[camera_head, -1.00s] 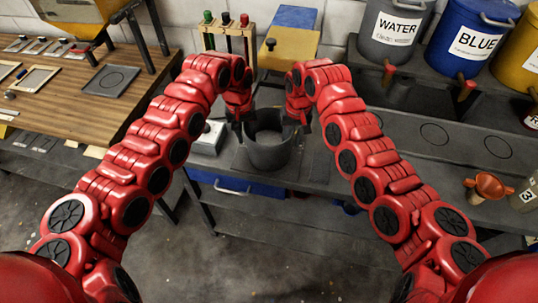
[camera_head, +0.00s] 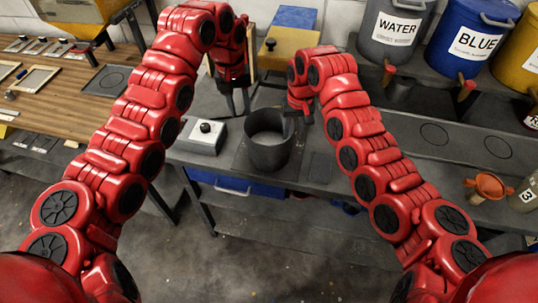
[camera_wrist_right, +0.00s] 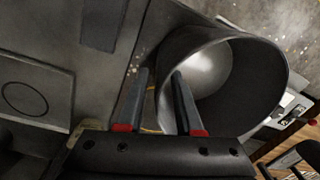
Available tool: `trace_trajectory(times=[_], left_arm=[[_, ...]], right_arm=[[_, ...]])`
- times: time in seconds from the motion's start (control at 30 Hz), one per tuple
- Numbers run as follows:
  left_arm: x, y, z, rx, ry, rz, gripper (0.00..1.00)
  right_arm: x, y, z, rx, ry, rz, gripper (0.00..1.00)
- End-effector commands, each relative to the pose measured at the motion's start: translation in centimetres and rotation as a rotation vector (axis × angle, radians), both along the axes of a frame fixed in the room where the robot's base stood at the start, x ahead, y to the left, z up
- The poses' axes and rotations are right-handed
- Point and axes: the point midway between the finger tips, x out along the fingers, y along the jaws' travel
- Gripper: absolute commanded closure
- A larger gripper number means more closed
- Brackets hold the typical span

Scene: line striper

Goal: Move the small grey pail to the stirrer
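The small grey pail (camera_head: 268,154) stands upright on a dark square plate (camera_head: 243,160) on the grey bench. It also shows in the right wrist view (camera_wrist_right: 262,85), with its mouth facing the camera. My right gripper (camera_head: 299,121) is at the pail's right rim. In the right wrist view its fingers (camera_wrist_right: 160,85) are apart, one outside the pail and one over its mouth, with the rim between them. My left gripper (camera_head: 238,106) is open and empty, above and left of the pail. I cannot tell which device is the stirrer.
A white box with a black knob (camera_head: 203,138) sits left of the pail. A yellow unit (camera_head: 285,46) stands behind. WATER (camera_head: 391,35) and BLUE (camera_head: 470,40) buckets are at the back right. The bench right of the pail has free room.

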Motion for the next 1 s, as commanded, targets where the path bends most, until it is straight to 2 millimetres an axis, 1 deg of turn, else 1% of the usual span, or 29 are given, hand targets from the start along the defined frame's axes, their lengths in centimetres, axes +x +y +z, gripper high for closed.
trace_trajectory(times=[0.03,0.1,0.2,0.3,0.4,0.6,1.0], left_arm=[[0.0,0.0,0.0,0.000,0.000,0.000,0.65],[0.0,0.0,0.0,0.000,0.000,0.000,0.65],[0.0,0.0,0.0,0.000,0.000,0.000,0.65],[0.0,0.0,0.0,0.000,0.000,0.000,0.65],[0.0,0.0,0.0,0.000,0.000,0.000,0.65],[0.0,0.0,0.0,0.001,0.000,0.000,0.65],[0.0,0.0,0.0,0.001,0.000,0.000,0.65]], right_arm=[[0.2,0.0,1.4,0.002,-0.007,-0.001,0.65],[0.2,-0.2,3.2,0.002,-0.008,0.000,0.65],[0.2,-0.5,5.1,-0.004,-0.006,0.001,0.65],[0.1,-0.6,6.5,-0.004,-0.003,0.000,0.65],[0.1,-0.6,7.5,-0.003,0.000,0.002,0.65],[0.1,-0.6,8.4,0.000,0.000,0.000,0.65],[0.1,-0.6,8.5,0.001,0.000,0.000,0.65]])
